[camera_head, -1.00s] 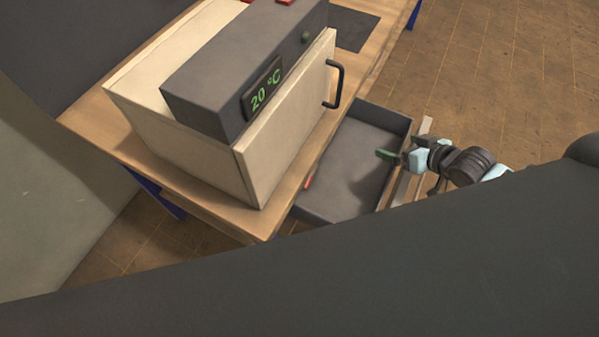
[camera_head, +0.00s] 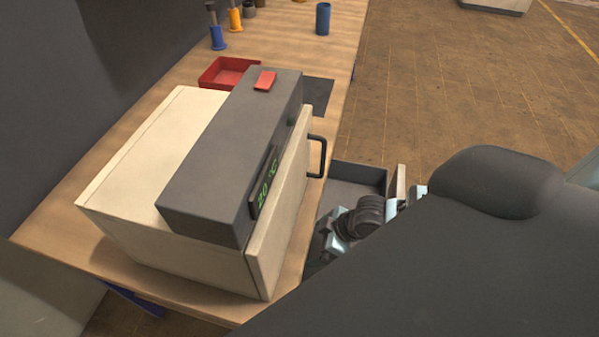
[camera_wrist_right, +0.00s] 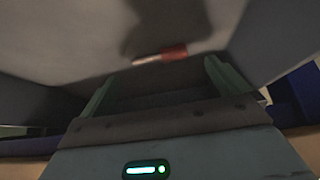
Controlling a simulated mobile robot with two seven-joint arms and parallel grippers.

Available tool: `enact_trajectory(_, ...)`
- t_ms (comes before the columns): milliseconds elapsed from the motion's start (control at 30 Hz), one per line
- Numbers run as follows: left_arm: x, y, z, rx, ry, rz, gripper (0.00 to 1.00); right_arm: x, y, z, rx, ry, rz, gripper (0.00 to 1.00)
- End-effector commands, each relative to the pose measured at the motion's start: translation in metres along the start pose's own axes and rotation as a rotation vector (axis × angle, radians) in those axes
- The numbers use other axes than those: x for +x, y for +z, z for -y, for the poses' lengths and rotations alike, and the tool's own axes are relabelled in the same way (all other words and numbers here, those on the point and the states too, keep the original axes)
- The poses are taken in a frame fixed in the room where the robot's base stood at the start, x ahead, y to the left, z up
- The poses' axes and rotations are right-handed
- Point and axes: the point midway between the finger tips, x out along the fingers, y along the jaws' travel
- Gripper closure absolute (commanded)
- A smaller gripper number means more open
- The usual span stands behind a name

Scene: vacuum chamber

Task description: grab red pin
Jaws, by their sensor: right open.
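The red pin (camera_wrist_right: 174,52) shows in the right wrist view, lying on the grey floor of the open drawer, with a pale metal tip pointing left. My right gripper (camera_wrist_right: 157,76) is open, its two green fingers apart. The pin appears ahead of the fingers, towards the upper middle, and is not gripped. In the head view my right wrist (camera_head: 352,222) is over the open drawer (camera_head: 358,173). There the fingers and the pin are hidden by the arm and the chamber. My left gripper is not in view.
The beige vacuum chamber (camera_head: 140,165) with a dark display box (camera_head: 222,180) stands on the wooden table (camera_head: 60,232), left of the drawer. A red piece (camera_head: 264,80) lies on the box. A red tray (camera_head: 212,84) and blue cup (camera_head: 322,18) stand farther back.

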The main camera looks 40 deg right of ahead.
Motion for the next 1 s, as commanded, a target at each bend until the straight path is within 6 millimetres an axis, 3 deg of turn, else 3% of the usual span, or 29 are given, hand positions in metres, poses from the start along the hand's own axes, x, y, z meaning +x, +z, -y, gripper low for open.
enact_trajectory(233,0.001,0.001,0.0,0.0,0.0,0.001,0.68,0.011,-0.001,-0.001,0.001,0.001,-0.002,0.0)
enact_trajectory(533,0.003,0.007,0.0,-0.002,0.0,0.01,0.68,0.05,-0.002,-0.002,0.001,0.001,-0.002,0.0)
enact_trajectory(833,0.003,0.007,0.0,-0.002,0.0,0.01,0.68,0.054,-0.002,-0.002,0.0,0.002,-0.002,0.0)
enact_trajectory(1000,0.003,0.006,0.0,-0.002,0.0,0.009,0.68,0.054,-0.002,-0.003,0.0,0.002,-0.002,0.2)
